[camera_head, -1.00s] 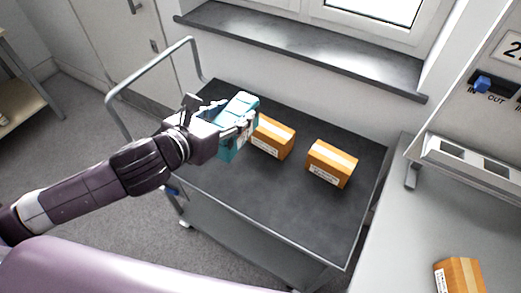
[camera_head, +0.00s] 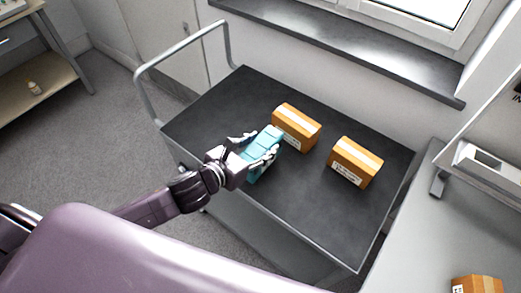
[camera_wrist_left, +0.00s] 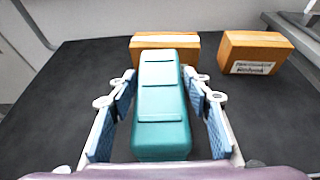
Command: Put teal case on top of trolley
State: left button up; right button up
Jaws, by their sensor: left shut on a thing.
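The teal case (camera_head: 263,153) is between the fingers of my left gripper (camera_head: 257,154), which is shut on it. In the left wrist view the case (camera_wrist_left: 161,105) lies lengthwise between the two blue-padded fingers of the left gripper (camera_wrist_left: 160,110). The trolley (camera_head: 225,103) has a dark flat top and a grey tube handle at its left end. The case is over the near left part of this top; I cannot tell whether it touches the surface. My right gripper is not in view.
Two orange-brown boxes stand on the trolley: one (camera_head: 297,127) just behind the case, one (camera_head: 354,162) to its right. A grey bench (camera_head: 440,240) with another box (camera_head: 476,285) is at the right.

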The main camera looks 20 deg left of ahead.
pick_arm(q)
jog(key=shift+f, duration=1.2)
jog(key=o, duration=1.6)
jog(key=shift+f, duration=0.2)
jog(key=shift+r, duration=0.15)
jog(key=shift+s+a, duration=0.15)
jog(key=shift+s, duration=0.25)
jog(key=b+v, duration=0.1)
jog(key=v, duration=1)
jog(key=shift+r, duration=0.15)
